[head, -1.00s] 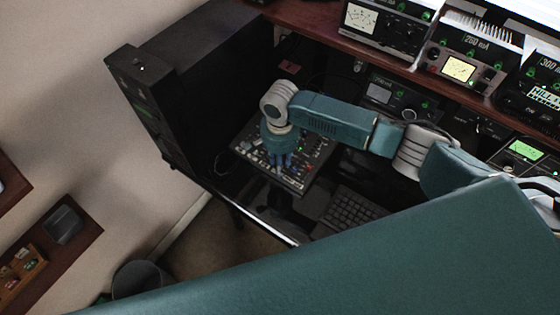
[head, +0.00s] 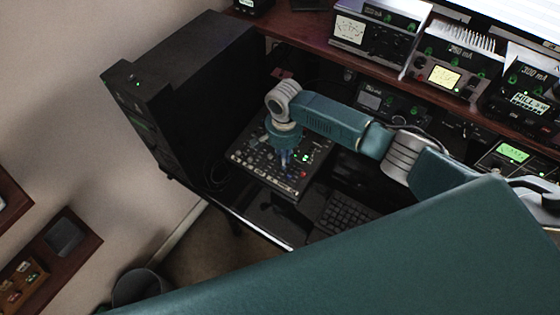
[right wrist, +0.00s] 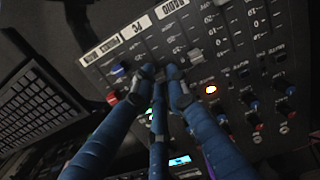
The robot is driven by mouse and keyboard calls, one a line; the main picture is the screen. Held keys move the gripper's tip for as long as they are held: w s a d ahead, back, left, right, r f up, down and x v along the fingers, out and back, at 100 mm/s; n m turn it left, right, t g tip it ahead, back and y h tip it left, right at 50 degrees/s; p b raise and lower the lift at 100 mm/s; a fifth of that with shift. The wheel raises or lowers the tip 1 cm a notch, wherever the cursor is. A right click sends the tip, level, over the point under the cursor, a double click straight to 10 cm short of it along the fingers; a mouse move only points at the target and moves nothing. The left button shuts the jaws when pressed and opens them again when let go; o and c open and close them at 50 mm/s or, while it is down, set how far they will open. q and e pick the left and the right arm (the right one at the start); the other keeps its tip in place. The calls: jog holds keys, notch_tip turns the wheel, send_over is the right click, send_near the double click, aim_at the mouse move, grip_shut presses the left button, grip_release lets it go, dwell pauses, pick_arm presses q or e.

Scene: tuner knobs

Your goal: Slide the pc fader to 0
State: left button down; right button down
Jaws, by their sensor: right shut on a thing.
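The mixer (head: 313,152) is a dark panel with knobs and faders on the desk. In the right wrist view, the white label reading PC (right wrist: 137,30) sits between the phones label and the radio label (right wrist: 171,8). My right gripper (head: 284,161) points down onto the mixer. In the right wrist view, the right gripper (right wrist: 163,76) has its fingertips together in the PC column, shut on the pc fader, whose cap is mostly hidden by them. My left gripper is not in view.
A light fader cap (right wrist: 195,57) is just right of the fingers; a red cap (right wrist: 112,98) and a blue-lit cap (right wrist: 118,70) are left. A keyboard (head: 345,213) lies beside the mixer. A black tower (head: 195,75) stands left, and a shelf with meters (head: 375,28) is behind.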

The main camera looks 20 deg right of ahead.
jog(key=shift+a+r, duration=0.1)
jog(key=shift+a, duration=0.1)
jog(key=c, duration=1.8)
grip_release()
notch_tip(320, 180, up, 12)
